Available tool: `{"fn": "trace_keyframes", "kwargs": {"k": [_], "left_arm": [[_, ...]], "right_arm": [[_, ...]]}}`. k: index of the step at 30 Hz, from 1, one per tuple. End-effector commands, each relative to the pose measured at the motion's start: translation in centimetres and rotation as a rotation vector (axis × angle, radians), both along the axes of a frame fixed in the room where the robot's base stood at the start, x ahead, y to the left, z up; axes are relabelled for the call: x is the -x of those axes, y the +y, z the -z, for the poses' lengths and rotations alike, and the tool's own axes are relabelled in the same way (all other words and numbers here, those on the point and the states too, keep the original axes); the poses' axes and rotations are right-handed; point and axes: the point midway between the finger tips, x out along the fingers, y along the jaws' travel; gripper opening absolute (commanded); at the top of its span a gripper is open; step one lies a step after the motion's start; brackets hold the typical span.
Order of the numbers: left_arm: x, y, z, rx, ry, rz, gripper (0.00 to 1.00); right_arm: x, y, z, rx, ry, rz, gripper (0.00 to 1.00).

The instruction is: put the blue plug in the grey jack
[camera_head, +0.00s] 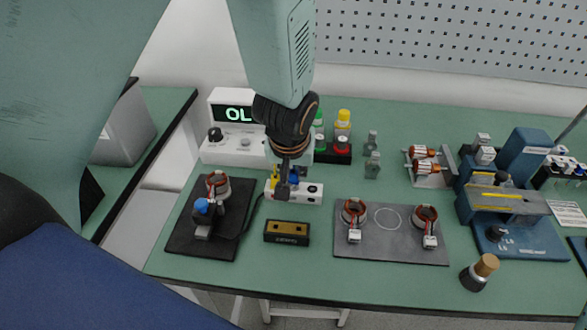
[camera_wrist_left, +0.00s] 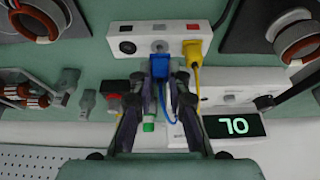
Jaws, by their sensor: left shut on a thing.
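The blue plug (camera_wrist_left: 158,78) is held between the fingers of my left gripper (camera_wrist_left: 160,84) in the left wrist view. A small part of the blue plug (camera_head: 294,179) also shows in the head view, mostly hidden by the gripper (camera_head: 288,184). The white jack strip (camera_wrist_left: 183,32) lies just beyond the plug. Its grey jack (camera_wrist_left: 160,46) is in the middle, in line with the plug's front end. I cannot tell whether plug and jack touch. A yellow plug (camera_wrist_left: 193,49) sits at one end of the strip, beside the blue one. My right gripper does not show.
A white meter (camera_head: 232,146) reading "OL" stands behind the strip. A black jack (camera_wrist_left: 127,47) is at the strip's other end. A dark stator plate (camera_head: 185,238) is left, a grey plate (camera_head: 388,250) right, and a black-and-gold block (camera_head: 287,232) in front.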

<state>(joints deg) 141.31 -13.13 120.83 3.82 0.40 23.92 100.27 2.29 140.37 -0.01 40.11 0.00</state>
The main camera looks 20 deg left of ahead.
Motion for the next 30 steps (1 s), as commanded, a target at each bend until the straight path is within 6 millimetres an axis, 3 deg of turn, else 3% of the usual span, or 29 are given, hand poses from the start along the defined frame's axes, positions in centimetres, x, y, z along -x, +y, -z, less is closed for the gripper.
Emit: {"fn": "trace_keyframes", "kwargs": {"k": [30], "left_arm": [[0.06,-0.01,0.83,0.000,0.000,0.000,0.00]], "right_arm": [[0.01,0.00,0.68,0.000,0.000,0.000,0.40]]}}
